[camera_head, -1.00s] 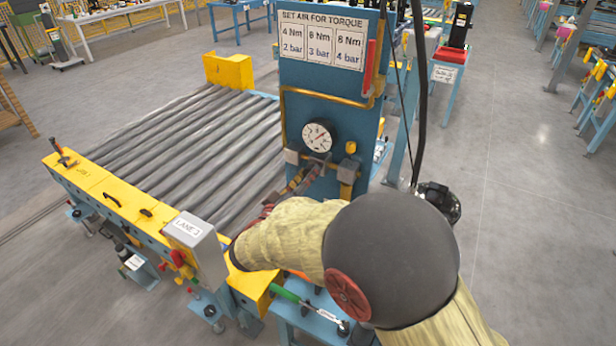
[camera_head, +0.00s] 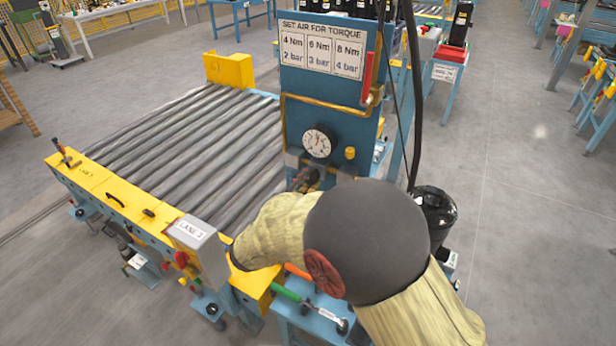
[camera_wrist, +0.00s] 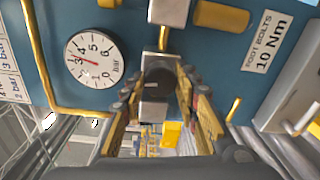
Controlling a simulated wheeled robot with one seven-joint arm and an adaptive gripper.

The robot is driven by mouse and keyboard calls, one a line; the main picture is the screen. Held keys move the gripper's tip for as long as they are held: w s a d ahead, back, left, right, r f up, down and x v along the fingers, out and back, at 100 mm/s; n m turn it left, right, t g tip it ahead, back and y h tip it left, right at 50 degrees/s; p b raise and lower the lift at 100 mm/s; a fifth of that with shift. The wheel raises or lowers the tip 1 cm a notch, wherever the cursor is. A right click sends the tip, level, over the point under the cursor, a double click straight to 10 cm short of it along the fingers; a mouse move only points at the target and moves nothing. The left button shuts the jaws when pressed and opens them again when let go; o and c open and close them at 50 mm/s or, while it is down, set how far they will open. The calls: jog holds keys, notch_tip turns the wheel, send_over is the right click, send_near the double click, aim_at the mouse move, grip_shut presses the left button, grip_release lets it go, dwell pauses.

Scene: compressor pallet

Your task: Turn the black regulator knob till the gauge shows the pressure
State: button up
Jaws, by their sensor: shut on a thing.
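The black regulator knob (camera_wrist: 160,80) sits on the blue panel (camera_wrist: 215,58), between my fingers in the wrist view. My gripper (camera_wrist: 157,90) is shut on the knob, one finger on each side. The round white gauge (camera_wrist: 95,58) is left of the knob, and its red needle points close to the 3 mark. The gauge also shows in the head view (camera_head: 318,142), above my gripper, which is mostly hidden there by my arm. The sign (camera_head: 321,48) pairs 4 Nm with 2 bar, 6 Nm with 3 bar and 8 Nm with 4 bar.
A label (camera_wrist: 268,42) reads "foot bolts 10 Nm". A yellow pipe (camera_head: 325,101) runs across the panel, and a yellow fitting (camera_head: 350,153) is right of the gauge. The roller conveyor (camera_head: 180,135) lies to the left. Black hoses hang right of the panel.

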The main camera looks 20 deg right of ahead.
jog(key=n+p, duration=0.5)
jog(key=n, duration=0.1)
jog(key=shift+r, duration=0.1)
jog(key=n+p, duration=1.2)
jog(key=shift+n+h, duration=0.3)
jog(key=shift+h, duration=0.1)
jog(key=n+p, duration=0.2)
jog(key=n, duration=0.1)
jog(key=n+p, duration=0.2)
jog(key=shift+f, duration=0.25)
jog(key=shift+n, duration=0.4)
jog(key=o, duration=1.2)
jog(key=shift+c, duration=0.2)
